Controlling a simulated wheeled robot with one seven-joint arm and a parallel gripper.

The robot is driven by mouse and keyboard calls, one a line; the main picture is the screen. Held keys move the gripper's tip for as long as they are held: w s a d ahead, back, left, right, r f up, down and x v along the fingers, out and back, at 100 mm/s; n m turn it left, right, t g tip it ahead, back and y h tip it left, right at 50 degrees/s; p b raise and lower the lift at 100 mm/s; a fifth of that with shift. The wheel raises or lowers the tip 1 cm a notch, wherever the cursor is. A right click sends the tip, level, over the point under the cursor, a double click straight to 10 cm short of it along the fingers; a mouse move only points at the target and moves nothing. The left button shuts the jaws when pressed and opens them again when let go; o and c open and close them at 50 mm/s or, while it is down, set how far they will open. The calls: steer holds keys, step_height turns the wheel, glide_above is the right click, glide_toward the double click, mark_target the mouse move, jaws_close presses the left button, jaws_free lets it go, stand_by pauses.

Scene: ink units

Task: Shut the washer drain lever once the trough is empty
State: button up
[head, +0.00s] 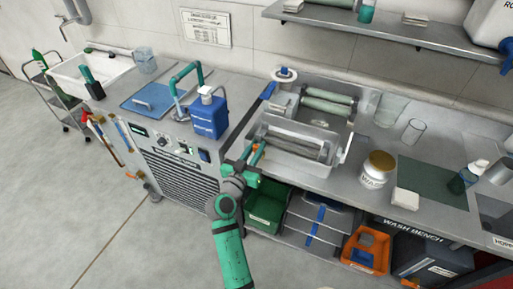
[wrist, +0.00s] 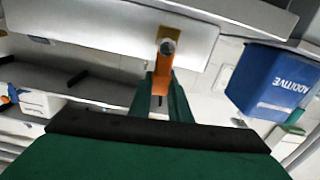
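The washer trough (head: 285,158) is a pale metal tray with rollers lying in it, on the bench right of the middle in the head view. I cannot make out any liquid in it. The orange drain lever (wrist: 163,72) hangs from a round pivot on the trough's pale outer wall (wrist: 110,30) in the wrist view. My gripper (head: 258,152) is at the trough's left front side, its green fingers on both sides of the lever. The fingers (wrist: 160,92) look shut on the lever's free end, with no clear gap. In the head view the arm partly hides the lever.
A blue ADDITIVE container (head: 208,117) stands left of the trough and shows in the wrist view (wrist: 274,85). A jar (head: 376,170) and glass beakers stand to the right. Green (head: 266,205) and orange bins (head: 366,250) sit below the bench.

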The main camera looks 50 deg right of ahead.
steer(key=shift+s+d+m, duration=0.1)
steer(key=shift+s+m, duration=0.15)
steer(key=shift+m, duration=0.35)
jaws_close()
steer(key=o, duration=0.9)
jaws_free()
steer(key=shift+c, duration=0.2)
steer(key=v, duration=1.1)
steer(key=shift+f, duration=0.1)
